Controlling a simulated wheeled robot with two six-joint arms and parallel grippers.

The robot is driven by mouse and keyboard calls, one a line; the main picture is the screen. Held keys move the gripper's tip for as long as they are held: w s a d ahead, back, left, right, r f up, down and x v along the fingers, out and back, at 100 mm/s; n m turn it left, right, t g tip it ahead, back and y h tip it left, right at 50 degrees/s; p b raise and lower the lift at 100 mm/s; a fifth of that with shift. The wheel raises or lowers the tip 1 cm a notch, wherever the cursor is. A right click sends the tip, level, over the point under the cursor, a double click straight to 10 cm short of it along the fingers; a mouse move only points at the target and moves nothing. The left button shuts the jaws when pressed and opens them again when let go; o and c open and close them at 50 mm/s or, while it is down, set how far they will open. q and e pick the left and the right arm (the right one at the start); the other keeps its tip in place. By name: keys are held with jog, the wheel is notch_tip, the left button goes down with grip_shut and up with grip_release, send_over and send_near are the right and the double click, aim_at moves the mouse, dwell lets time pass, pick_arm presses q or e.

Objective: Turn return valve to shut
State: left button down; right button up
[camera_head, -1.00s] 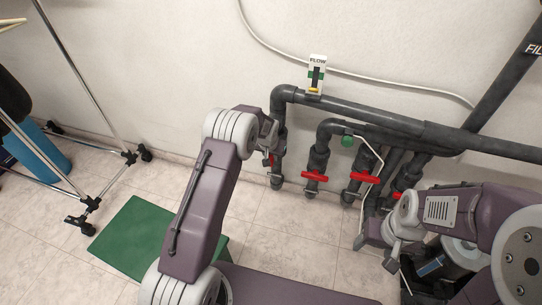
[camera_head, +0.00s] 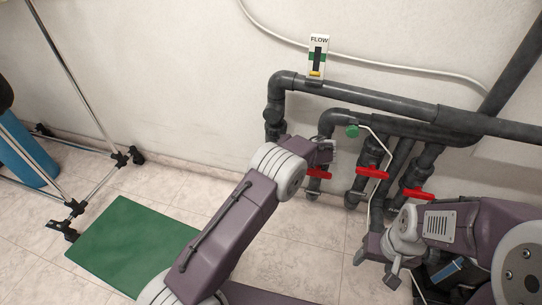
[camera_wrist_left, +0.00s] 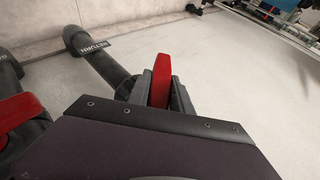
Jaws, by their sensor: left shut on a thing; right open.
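The return valve's red handle (camera_wrist_left: 161,82) is upright between the two grey fingers of my left gripper (camera_wrist_left: 160,88) in the left wrist view, and the gripper is shut on it. The dark pipe behind it has an upside-down RETURN label (camera_wrist_left: 94,48). In the head view my left gripper (camera_head: 322,151) is in front of the pipes, its fingertips hard to make out. My arm hides the lower end of the leftmost pipe (camera_head: 275,112), and I cannot see the held handle there. My right gripper (camera_head: 377,264) is open and empty at lower right.
Other red valve handles (camera_head: 372,172) (camera_head: 418,194) sit on neighbouring pipes; one shows close at left in the wrist view (camera_wrist_left: 18,112). A FLOW gauge (camera_head: 318,58) stands on the top pipe. A green mat (camera_head: 130,245) and a wheeled rack (camera_head: 98,185) are at left.

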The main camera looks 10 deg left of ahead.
pick_arm(q)
jog(key=y+b, duration=0.1)
jog(key=y, duration=0.1)
jog(key=f+m+y+b, duration=0.1)
jog(key=y+b, duration=0.1)
jog(key=shift+d+t, duration=0.1)
jog(key=shift+t, duration=0.3)
jog(key=m+y+b, duration=0.1)
jog(key=y+b, duration=0.1)
jog(key=shift+t+b, duration=0.35)
jog(key=shift+t, duration=0.05)
jog(key=shift+y, duration=0.4)
jog(key=shift+r, duration=0.1)
jog(key=c, duration=1.2)
grip_release()
jog(key=shift+o, duration=0.2)
jog(key=shift+s, duration=0.1)
